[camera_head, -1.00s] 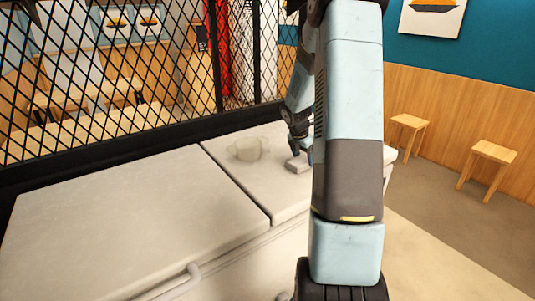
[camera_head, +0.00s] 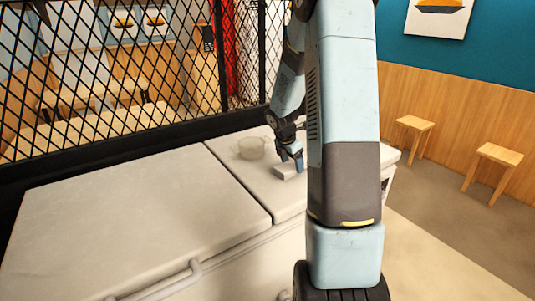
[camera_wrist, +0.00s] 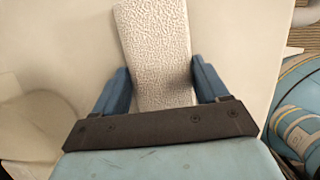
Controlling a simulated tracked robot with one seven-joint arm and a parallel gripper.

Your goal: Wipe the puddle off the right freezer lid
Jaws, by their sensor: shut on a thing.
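My gripper (camera_head: 291,159) is shut on a pale, rough-textured block (camera_head: 287,172), seemingly a sponge. In the wrist view my blue fingers (camera_wrist: 158,82) clasp the sides of this block (camera_wrist: 153,35). It is low over the right freezer lid (camera_head: 245,184) and seems to touch it. The puddle (camera_head: 250,148) is a faint, translucent roundish patch on the same lid, to the left of and a little behind the block, with a gap of bare lid between. A pale rounded shape at the left of the wrist view may be the puddle. My arm hides the lid's right part.
The left freezer lid (camera_head: 140,220) lies alongside, bare, with a handle (camera_head: 180,275) at its front edge. A black mesh screen (camera_head: 110,90) rises behind the freezer. Two wooden stools (camera_head: 414,128) stand on the floor at right, clear of the freezer.

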